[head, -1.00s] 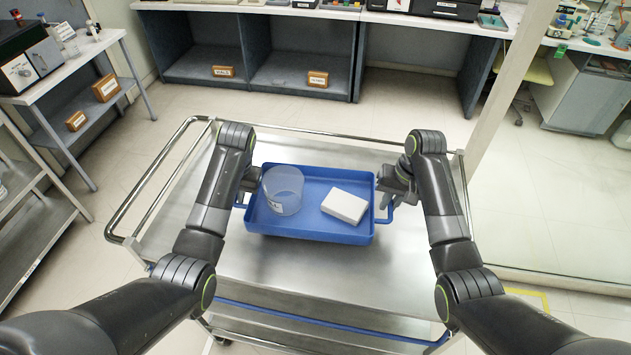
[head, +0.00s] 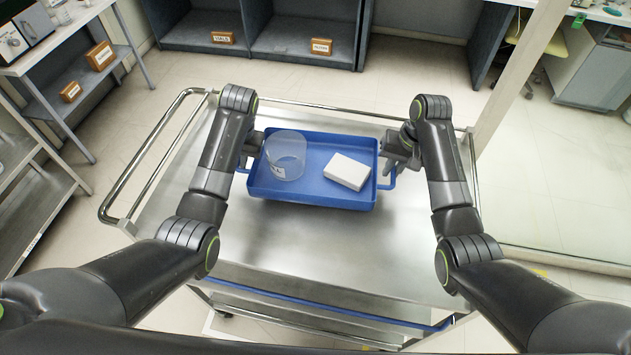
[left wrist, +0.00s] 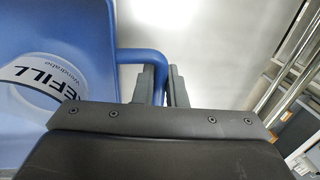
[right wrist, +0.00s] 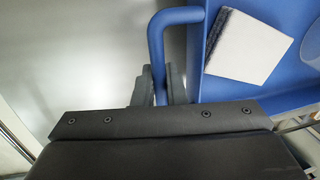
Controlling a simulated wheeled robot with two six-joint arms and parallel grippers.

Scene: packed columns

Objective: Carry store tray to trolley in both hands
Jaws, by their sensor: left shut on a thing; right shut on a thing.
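The blue store tray (head: 310,196) is level over the steel top of the trolley (head: 290,245), nearer its far rail. I cannot tell whether it touches the top. My left gripper (head: 246,163) is shut on the tray's left handle, a blue bar (left wrist: 140,54) between its fingers in the left wrist view. My right gripper (head: 389,170) is shut on the right handle (right wrist: 160,35). Inside the tray stand a clear round tub (head: 286,155) with a label at left and a white box (head: 347,172) at right.
A chrome rail (head: 135,185) runs round the trolley's left and far sides. A pale post (head: 515,75) rises beyond its right corner. Shelving stands at left (head: 45,190), and grey cabinets (head: 305,40) stand across the floor. The near trolley top is clear.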

